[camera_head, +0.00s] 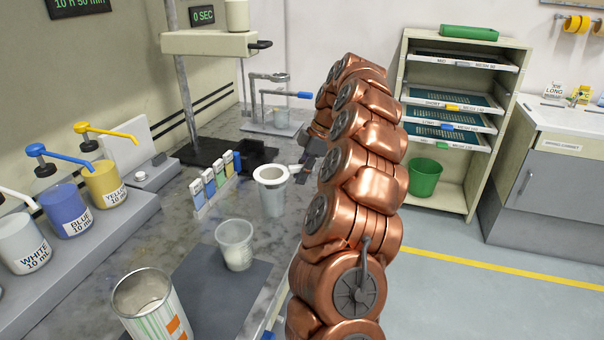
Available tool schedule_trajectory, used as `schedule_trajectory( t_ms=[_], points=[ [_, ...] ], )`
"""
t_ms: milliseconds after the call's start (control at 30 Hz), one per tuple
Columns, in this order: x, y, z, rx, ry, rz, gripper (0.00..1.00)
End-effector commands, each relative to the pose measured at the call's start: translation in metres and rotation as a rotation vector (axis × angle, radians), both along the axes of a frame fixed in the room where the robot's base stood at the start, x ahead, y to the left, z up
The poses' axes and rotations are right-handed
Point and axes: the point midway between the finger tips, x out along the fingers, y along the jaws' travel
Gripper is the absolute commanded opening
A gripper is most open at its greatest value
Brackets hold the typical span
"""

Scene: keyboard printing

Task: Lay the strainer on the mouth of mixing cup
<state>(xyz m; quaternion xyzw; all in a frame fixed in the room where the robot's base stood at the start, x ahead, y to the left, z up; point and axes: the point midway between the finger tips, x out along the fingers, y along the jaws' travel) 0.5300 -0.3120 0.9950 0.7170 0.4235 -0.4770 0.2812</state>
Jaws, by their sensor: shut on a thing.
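A white strainer ring (271,174) with a short handle pointing right is in the middle of the view. A translucent cup (272,200) is directly below it. The ring lines up with the cup's mouth; I cannot tell whether it rests on the rim or hovers just above. My gripper (304,167) is shut on the strainer's handle, to the right of the cup; its fingers are small and partly hidden by my copper arm. A second translucent cup (235,246) stands upright and apart, nearer the camera, on a dark mat (208,286).
An open tin (150,308) stands at the front. Blue (64,208), yellow (104,184) and white (22,244) pump bottles line the left shelf. Small labelled bottles (209,184) stand left of the strainer. Behind is a stand with a blue lever (304,95). My arm hides the counter's right side.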

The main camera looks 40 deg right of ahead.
Motion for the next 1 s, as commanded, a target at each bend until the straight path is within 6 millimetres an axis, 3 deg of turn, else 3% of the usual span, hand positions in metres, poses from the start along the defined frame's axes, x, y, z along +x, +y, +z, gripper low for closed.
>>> schedule_trajectory(
  t_ms=[667,700,1000],
  points=[
    [0.000,0.000,-0.020,0.000,0.000,0.000,0.00],
    [0.000,0.000,-0.020,0.000,0.000,0.000,0.17],
    [0.000,0.000,-0.019,0.000,0.000,0.000,0.45]
  ],
)
